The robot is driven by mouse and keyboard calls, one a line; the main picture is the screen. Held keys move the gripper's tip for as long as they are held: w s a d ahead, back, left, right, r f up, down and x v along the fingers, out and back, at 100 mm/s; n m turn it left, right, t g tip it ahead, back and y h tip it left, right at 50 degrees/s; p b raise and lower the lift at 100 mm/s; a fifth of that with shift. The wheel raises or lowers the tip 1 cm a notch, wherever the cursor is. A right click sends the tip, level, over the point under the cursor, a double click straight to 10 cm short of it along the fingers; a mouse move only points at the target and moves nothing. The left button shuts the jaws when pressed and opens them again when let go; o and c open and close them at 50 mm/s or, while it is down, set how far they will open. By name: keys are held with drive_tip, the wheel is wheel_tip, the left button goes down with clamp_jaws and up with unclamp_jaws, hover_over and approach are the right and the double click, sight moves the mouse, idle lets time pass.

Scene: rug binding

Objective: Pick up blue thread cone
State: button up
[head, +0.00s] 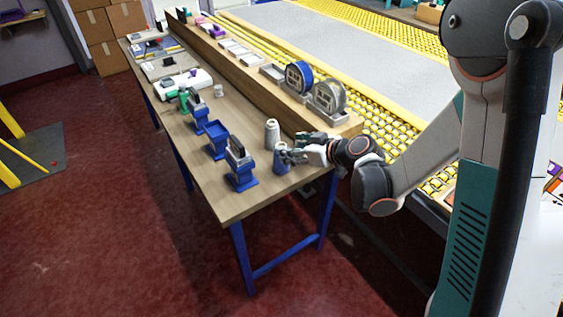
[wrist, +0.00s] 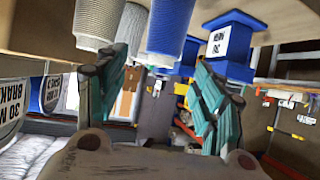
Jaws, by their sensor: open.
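The blue thread cone (head: 281,160) stands upright near the right end of the wooden table, beside a grey cone (head: 271,133). My gripper (head: 292,147) is open, its fingers close to the blue cone and reaching from the right. In the wrist view, which is turned over, the blue cone (wrist: 170,28) shows ahead between the open fingers (wrist: 160,72). The grey cone (wrist: 98,18) stands there to the left of it, near the left finger. I cannot tell whether a finger touches either cone. Nothing is held.
Several blue stands (head: 240,168) line the table's front side; one labelled stand shows in the wrist view (wrist: 230,42). A raised wooden ledge (head: 240,75) with tape reels (head: 328,97) runs along the back. Bare tabletop (head: 232,208) lies at the near corner.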

sight(281, 145)
drive_tip(key=shift+b+x, duration=1.2)
drive_tip(key=shift+x, duration=1.8)
drive_tip(key=shift+a+r, duration=0.1)
drive_tip(key=shift+s, duration=0.1)
drive_tip(key=shift+c, duration=0.2)
clamp_jaws()
drive_tip(key=shift+r, duration=0.1)
